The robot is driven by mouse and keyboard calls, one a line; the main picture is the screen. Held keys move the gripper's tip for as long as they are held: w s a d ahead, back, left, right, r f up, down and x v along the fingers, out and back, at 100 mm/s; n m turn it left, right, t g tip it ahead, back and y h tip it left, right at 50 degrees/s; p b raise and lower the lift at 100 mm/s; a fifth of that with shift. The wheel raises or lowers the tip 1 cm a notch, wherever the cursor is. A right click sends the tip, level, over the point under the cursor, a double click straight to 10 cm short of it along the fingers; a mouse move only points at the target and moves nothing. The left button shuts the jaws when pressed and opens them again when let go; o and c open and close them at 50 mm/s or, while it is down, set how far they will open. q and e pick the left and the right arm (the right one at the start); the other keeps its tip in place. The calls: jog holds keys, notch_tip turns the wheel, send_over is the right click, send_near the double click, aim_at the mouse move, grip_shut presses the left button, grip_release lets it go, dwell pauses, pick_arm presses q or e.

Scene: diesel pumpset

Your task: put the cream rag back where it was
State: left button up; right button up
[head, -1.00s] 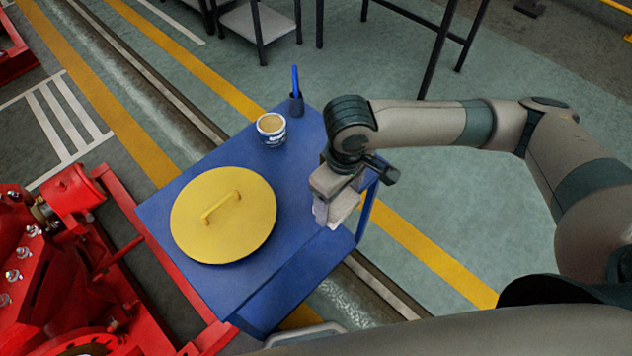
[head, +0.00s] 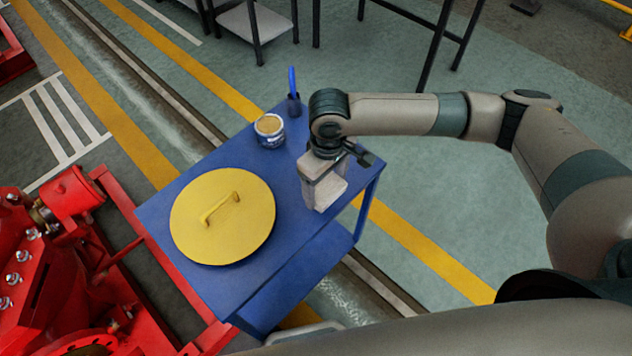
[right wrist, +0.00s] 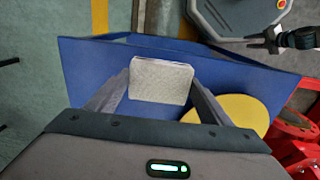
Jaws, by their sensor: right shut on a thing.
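My right gripper (head: 322,178) is over the right side of the blue cart top (head: 250,265). It is shut on the cream rag (head: 331,195), a pale block-like folded cloth. In the right wrist view the rag (right wrist: 160,82) sits between the two fingers, with the blue top behind it. I cannot tell whether the rag touches the top. My left gripper is outside the head view. A dark gripper, apparently my left one (right wrist: 271,40), shows small at the upper right of the right wrist view, its jaw state unclear.
A round yellow lid (head: 245,235) with a handle lies left of the rag. An open tin (head: 270,130) and a dark cup (head: 293,105) holding a blue-handled tool stand at the back. Red machinery (head: 60,270) is at the left.

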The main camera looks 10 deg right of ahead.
jog(key=w+f, duration=0.2)
jog(key=w, duration=0.1)
jog(key=w+a+f, duration=0.1)
jog(key=w, duration=0.1)
jog(key=shift+a+p, duration=0.1)
jog(key=shift+p, duration=0.2)
jog(key=shift+f, duration=0.6)
notch_tip(320, 180, down, 3)
jog(key=shift+p, duration=0.45)
jog(key=o, duration=0.8)
jog(key=shift+c, duration=0.2)
jog(key=shift+o, duration=0.8)
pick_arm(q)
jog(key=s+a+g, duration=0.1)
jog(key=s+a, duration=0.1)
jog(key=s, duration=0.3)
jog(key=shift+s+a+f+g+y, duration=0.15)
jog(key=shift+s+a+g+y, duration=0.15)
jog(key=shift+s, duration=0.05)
